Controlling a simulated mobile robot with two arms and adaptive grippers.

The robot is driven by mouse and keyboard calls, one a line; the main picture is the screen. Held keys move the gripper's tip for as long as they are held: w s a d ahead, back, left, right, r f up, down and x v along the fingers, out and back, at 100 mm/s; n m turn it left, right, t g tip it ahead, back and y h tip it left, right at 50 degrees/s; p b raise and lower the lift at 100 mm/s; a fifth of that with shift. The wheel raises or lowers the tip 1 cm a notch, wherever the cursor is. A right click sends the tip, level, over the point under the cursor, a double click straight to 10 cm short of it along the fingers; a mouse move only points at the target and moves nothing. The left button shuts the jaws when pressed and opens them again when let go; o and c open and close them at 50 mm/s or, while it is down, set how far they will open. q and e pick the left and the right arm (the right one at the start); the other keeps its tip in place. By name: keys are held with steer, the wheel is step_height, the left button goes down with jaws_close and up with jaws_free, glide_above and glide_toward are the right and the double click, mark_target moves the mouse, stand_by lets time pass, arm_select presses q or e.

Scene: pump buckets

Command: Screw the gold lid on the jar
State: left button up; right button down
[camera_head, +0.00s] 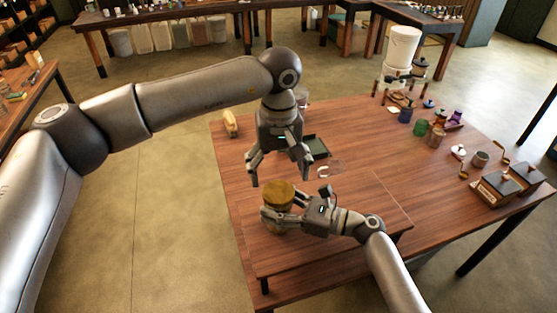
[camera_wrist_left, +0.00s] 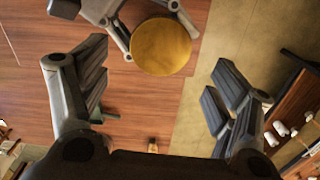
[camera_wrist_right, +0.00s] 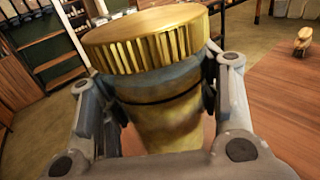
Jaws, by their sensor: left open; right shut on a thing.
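The gold lid (camera_head: 279,193) sits on top of the jar (camera_head: 279,228) near the front edge of the wooden table. The ribbed lid (camera_wrist_right: 150,40) and the jar body (camera_wrist_right: 170,120) show large in the right wrist view. I cannot tell how tightly the lid is seated. My right gripper (camera_head: 283,220) is shut around the jar just below the lid, which hides part of the jar. My left gripper (camera_head: 280,178) is open and empty, above and behind the lid. In the left wrist view the round lid top (camera_wrist_left: 161,46) lies beyond the open fingers.
A dark tray (camera_head: 317,147) and a small horseshoe-shaped item (camera_head: 323,171) lie behind the grippers. A yellowish figure (camera_head: 230,124) stands at the table's left edge. Several jars, cups and boxes fill the right side.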

arm_select(q)
steer(key=n, duration=0.3)
steer(key=shift+r+n, duration=0.1)
steer(key=shift+n, duration=0.2)
steer(key=n, duration=0.5)
steer(key=shift+r, duration=0.15)
steer(key=n, duration=0.4)
steer(key=shift+r+n, duration=0.2)
steer(key=shift+n, duration=0.2)
steer(key=n, duration=0.5)
steer(key=shift+r, duration=0.15)
steer(key=n, duration=0.5)
steer(key=shift+r, duration=0.15)
steer(key=n, duration=0.5)
steer(key=shift+r, duration=0.2)
steer(key=n, duration=0.4)
steer(key=shift+r+n, duration=0.15)
steer(key=shift+n, duration=0.25)
steer(key=n, duration=0.4)
steer(key=shift+r, duration=0.1)
